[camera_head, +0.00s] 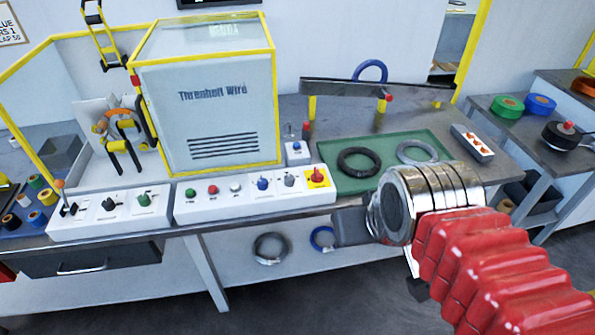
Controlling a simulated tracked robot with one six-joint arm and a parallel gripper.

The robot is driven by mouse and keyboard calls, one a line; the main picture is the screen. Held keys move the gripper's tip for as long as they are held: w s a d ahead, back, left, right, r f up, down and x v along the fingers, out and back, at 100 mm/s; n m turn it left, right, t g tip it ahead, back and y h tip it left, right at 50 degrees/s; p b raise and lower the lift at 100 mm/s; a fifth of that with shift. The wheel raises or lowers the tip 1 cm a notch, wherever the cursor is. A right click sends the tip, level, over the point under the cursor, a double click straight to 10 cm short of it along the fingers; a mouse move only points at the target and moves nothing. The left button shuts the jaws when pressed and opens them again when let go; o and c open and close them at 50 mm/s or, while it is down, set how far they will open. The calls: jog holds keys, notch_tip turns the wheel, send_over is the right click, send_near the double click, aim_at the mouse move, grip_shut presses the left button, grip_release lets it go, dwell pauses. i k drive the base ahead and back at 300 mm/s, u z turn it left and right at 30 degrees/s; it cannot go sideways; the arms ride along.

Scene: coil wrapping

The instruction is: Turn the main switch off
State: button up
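A red rotary switch on a yellow plate (317,177), which looks like the main switch, is at the right end of the long white control panel (255,208). Its exact setting is too small to read. My gripper (350,227) is the dark grey part left of my silver wrist. It is below and to the right of the switch, in front of the bench's front edge, and apart from the switch. I see nothing held in it, and its fingers cannot be told apart from this side.
Green, red, white, blue and grey controls line the same panel. A second panel (110,212) has a joystick. A green mat (385,150) holds a black coil (359,162) and a grey coil (417,152). The wire machine (210,100) stands behind. The space before the bench is open.

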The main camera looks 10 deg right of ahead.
aim_at(317, 177)
jog(key=u, duration=0.6)
jog(key=i, duration=1)
jog(key=u, duration=0.05)
